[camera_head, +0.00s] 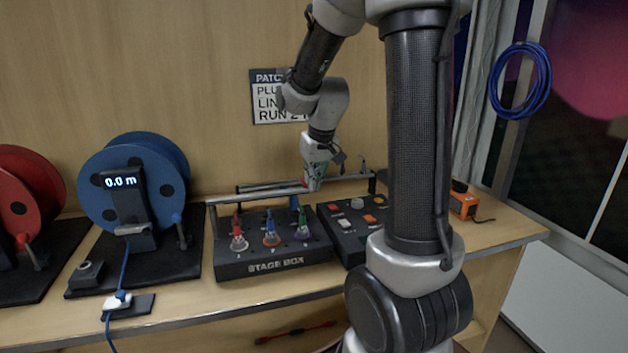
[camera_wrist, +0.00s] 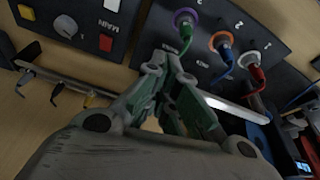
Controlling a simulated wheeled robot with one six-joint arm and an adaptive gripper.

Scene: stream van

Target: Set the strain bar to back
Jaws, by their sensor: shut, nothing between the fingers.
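The silver strain bar (camera_head: 255,195) runs along the rear of the black stage box (camera_head: 275,266), carried on an upright at its left end. In the wrist view, the bar (camera_wrist: 238,110) reaches out to the right from behind my fingers. My gripper (camera_head: 312,186) is at the bar's right end, pointing down, shut and empty. In the wrist view, the closed green-padded fingers (camera_wrist: 166,68) cover the bar's near end; I cannot tell whether they touch it. Three plugs with red, blue and green cable ends stand in the stage box sockets.
A button box (camera_head: 350,228) stands right of the stage box, partly behind my arm. A rail with hooks (camera_wrist: 75,82) lies behind it. A blue cable reel (camera_head: 120,190) and a red reel (camera_head: 22,195) stand left. An orange tool (camera_head: 463,203) is far right.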

